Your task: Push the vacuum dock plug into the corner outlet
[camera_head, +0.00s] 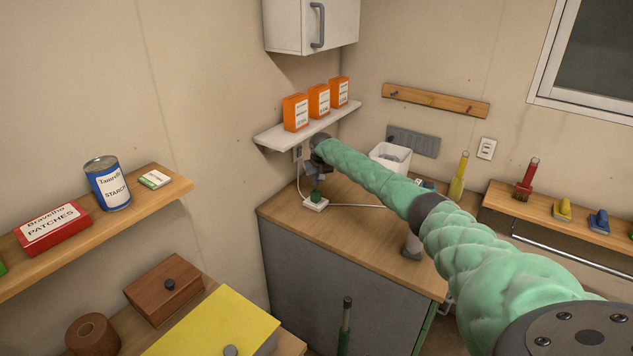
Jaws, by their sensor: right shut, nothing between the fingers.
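My right arm reaches in from the lower right, and my right gripper (316,178) is at the back corner above the counter. It is shut and empty, small and dark in this view. A white outlet (297,153) is on the left wall beneath the shelf, just left of the gripper. A small white box with a green part on top, perhaps the vacuum dock (316,205), lies on the counter below the gripper. A thin pale cord (355,206) runs right from it, and another rises toward the outlet. I cannot make out the plug. My left gripper is not in view.
A white shelf (305,126) with orange boxes (319,101) hangs just above the gripper. A white bin (391,156) stands behind my forearm on the wooden counter (345,239). A second outlet (487,148) is on the right wall. The counter's front left is clear.

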